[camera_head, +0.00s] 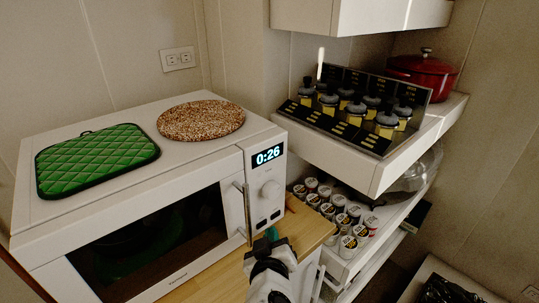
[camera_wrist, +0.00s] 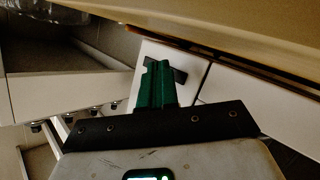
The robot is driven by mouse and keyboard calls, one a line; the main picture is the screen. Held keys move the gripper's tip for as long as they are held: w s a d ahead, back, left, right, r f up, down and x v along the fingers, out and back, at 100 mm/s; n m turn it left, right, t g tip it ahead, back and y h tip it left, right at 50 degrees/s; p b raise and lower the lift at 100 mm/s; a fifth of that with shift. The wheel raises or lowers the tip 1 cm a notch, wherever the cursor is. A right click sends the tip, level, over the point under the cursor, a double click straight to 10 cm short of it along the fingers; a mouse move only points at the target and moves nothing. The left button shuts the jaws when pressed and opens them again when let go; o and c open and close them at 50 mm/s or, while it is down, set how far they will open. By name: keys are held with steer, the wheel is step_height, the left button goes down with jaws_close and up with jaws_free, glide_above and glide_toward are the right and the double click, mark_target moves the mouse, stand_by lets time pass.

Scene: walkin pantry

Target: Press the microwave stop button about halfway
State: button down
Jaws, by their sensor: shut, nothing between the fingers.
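The white microwave (camera_head: 180,165) stands on the wooden counter, its display (camera_head: 267,154) lit at 0:26. A round knob (camera_head: 271,190) is below the display. Two small dark buttons (camera_head: 262,223) sit low on the control panel; I cannot read which is stop. My gripper (camera_head: 271,234) is just in front of and below these buttons, its green fingertips close to the panel's lower edge. Whether they touch it I cannot tell. In the wrist view the green fingers (camera_wrist: 157,84) are shut together and empty; no button shows there.
A vertical door handle (camera_head: 243,212) stands left of the gripper. The wooden counter (camera_head: 308,229) lies below. Shelves with canned goods (camera_head: 345,222) and a rack of jars (camera_head: 360,104) are at right. A green pot holder (camera_head: 98,158) and a speckled mat (camera_head: 201,120) lie on the microwave.

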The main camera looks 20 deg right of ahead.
steer(key=s+d, duration=0.2)
steer(key=s, duration=0.3)
steer(key=shift+s+p, duration=0.3)
steer(key=shift+s, duration=0.05)
stand_by(0.3)
steer(key=s+d+f+m+g+y, duration=0.2)
steer(key=s+d+f+g, duration=0.3)
steer(key=s+d+f, duration=0.3)
steer(key=s+f+g+y, duration=0.2)
steer(key=s+f+g, duration=0.1)
steer(key=s, duration=0.6)
steer(key=s+f+n+g+y, duration=0.1)
steer(key=s+f+g, duration=0.3)
steer(key=s, duration=0.5)
step_height(320, 180, down, 2)
steer(key=shift+s+a+y, duration=0.2)
steer(key=shift+y, duration=0.3)
